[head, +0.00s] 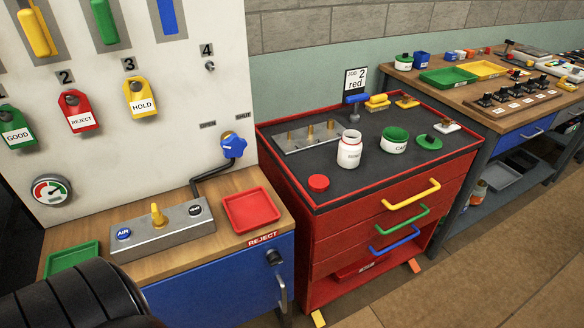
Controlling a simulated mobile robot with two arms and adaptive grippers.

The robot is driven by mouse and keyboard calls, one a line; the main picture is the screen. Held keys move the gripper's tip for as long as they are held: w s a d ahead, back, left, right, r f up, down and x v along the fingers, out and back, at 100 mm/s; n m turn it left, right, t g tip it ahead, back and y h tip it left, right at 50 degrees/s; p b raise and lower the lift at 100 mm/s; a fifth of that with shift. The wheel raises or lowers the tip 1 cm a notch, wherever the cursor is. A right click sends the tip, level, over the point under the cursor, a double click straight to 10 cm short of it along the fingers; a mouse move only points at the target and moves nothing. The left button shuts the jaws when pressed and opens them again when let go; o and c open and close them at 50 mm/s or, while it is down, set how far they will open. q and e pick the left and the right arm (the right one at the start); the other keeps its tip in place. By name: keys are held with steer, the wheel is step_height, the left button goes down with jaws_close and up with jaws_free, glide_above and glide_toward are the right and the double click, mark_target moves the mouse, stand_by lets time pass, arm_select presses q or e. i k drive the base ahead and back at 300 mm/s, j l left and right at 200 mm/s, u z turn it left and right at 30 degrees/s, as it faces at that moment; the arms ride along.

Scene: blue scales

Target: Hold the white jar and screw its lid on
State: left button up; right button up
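The white jar (349,151) stands upright on the dark top of the red drawer cabinet, with a label on its front and red near its neck. No lid sits on it. A round red lid (318,183) lies flat on the cabinet top, in front of the jar and to its left, apart from it. Neither of my grippers shows in the head view. A dark ribbed part, likely of my own arm, fills the bottom left corner.
On the red cabinet (330,232) also stand a green-and-white tub (395,141), a green lid-like piece (428,142), a metal plate with brass pegs (306,138) and several tools at the back. A red tray (251,210) sits on the left bench. The cabinet's front middle is clear.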

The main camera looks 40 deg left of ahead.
mark_target(349, 148)
steer(key=i+u, duration=0.25)
steer(key=u, duration=0.15)
steer(key=i+l+u, duration=0.1)
steer(key=i+u, duration=0.3)
steer(key=i+l+u, duration=0.15)
steer(key=u, duration=0.2)
steer(key=i+l+u, duration=0.2)
steer(key=u, duration=0.2)
